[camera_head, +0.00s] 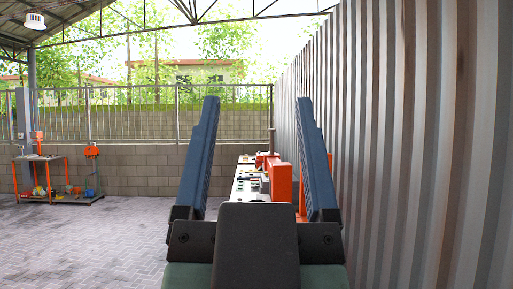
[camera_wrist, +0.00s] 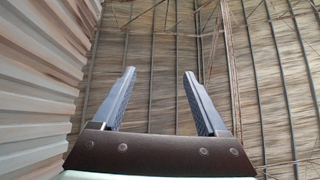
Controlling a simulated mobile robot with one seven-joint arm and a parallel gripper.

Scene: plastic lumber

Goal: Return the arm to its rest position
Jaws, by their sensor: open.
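My gripper (camera_head: 253,150) stands upright close in front of the head camera, with its two long blue-grey fingers pointing up and spread wide apart. Nothing is between the fingers; only the background shows through the gap. In the wrist view my gripper (camera_wrist: 160,100) is also open and empty, with the roof behind it. The rest of my arm is mostly hidden in both views.
A corrugated metal wall (camera_head: 420,130) runs close along the right. A bench (camera_head: 247,184) with orange equipment stands beyond my gripper, partly hidden by it. A work table (camera_head: 40,158) stands far left. The paved floor (camera_head: 90,240) at left is clear.

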